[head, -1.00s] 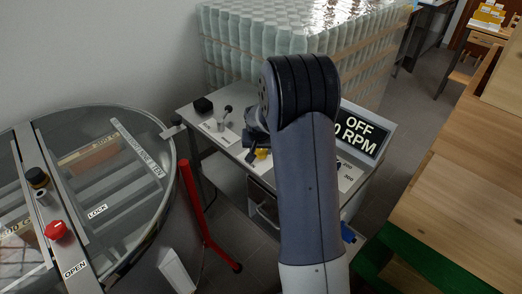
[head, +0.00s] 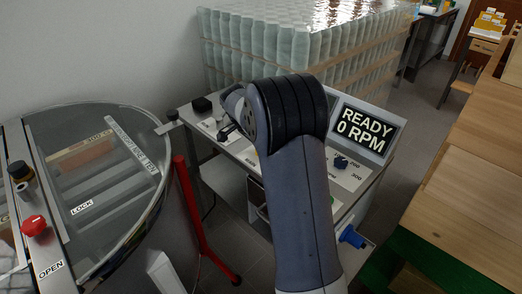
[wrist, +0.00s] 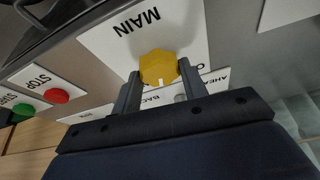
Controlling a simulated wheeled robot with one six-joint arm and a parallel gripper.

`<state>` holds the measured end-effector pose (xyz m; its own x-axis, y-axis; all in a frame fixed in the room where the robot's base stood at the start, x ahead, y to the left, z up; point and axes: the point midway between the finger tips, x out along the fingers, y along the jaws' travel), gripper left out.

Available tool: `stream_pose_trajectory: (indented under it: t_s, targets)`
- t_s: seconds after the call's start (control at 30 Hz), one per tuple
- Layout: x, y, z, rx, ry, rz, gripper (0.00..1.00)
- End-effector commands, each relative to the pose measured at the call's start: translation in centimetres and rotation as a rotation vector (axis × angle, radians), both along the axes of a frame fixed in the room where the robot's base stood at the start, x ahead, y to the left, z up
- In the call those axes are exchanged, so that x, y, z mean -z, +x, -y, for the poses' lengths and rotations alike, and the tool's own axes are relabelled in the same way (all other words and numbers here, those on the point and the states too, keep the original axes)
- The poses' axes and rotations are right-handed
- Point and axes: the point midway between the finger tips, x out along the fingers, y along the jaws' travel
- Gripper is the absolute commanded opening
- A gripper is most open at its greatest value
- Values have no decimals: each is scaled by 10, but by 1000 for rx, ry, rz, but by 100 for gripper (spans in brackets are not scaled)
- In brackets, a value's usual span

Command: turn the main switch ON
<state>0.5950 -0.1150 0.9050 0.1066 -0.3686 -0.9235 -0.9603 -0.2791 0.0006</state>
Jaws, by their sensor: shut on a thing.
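The main switch (wrist: 158,68) is a yellow faceted knob with a white mark, on a white plate lettered MAIN in the wrist view. My gripper (wrist: 160,82) is shut on the knob, one finger on each side. In the head view my arm hides the switch and the gripper. The display (head: 366,130) on the console reads READY, 0 RPM. The lettering beside the knob is partly covered by my fingers.
A red stop button (wrist: 57,96) and a green button (wrist: 22,112) sit left of the switch in the wrist view. A round lidded tank (head: 95,200) stands left, a red post (head: 190,215) beside it. Wrapped bottles (head: 290,40) stand behind the console.

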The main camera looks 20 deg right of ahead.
Motion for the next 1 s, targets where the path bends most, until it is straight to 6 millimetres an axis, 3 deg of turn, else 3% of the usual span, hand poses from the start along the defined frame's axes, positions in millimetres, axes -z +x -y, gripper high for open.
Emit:
stream_pose_trajectory:
  t_s: [0.4,1.0]
  targets:
    - [0,2,0,270,1,1,18]
    - [0,2,0,348,1,1,18]
